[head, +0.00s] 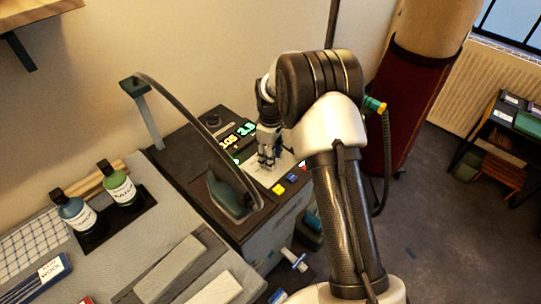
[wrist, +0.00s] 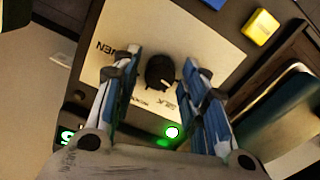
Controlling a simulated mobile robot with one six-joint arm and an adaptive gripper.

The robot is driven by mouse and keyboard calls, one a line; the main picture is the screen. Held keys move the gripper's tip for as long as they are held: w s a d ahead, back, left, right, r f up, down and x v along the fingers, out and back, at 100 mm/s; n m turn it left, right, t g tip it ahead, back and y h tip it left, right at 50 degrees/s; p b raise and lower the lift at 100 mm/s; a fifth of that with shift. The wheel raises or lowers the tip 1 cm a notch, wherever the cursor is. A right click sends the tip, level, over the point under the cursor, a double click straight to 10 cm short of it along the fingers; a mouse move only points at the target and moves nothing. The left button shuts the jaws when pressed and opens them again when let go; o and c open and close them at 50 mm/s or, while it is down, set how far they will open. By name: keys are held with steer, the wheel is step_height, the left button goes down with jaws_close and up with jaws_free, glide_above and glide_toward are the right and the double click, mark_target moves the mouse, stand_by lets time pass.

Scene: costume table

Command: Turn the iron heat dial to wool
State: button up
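The heat dial (wrist: 160,72) is a round black knob on a cream label plate (wrist: 195,45) in the wrist view. Printing on the plate is upside down. Letters that look like part of "LINEN" show at the left and "SILK" below the knob; other wording is hidden or unreadable. A small pale mark shows on the knob's lower right. My gripper (wrist: 158,66) is open, its two fingers on either side of the knob with gaps between. In the head view my gripper (head: 267,160) points down over the plate and hides the dial. The iron (head: 230,196) stands left of my gripper.
A yellow button (head: 278,188) and a blue button (head: 292,178) sit beside the plate. Lit displays (head: 228,142) lie behind it. The iron's cord arches from a post (head: 145,110). Two bottles (head: 118,185) stand on the ironing surface at the left.

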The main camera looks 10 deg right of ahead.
steer(key=c, duration=0.8)
steer(key=shift+c, duration=0.2)
steer(key=shift+m, duration=0.4)
steer(key=m+p, duration=0.2)
steer(key=m, duration=0.1)
steer(key=shift+r, duration=0.1)
steer(key=m+p, duration=0.1)
steer(key=m, duration=0.3)
steer(key=shift+m, duration=0.3)
steer(key=m+p, duration=0.1)
steer(key=m, duration=0.2)
steer(key=shift+m, duration=0.3)
steer(key=shift+m+p, duration=0.5)
steer(key=shift+m, duration=1.4)
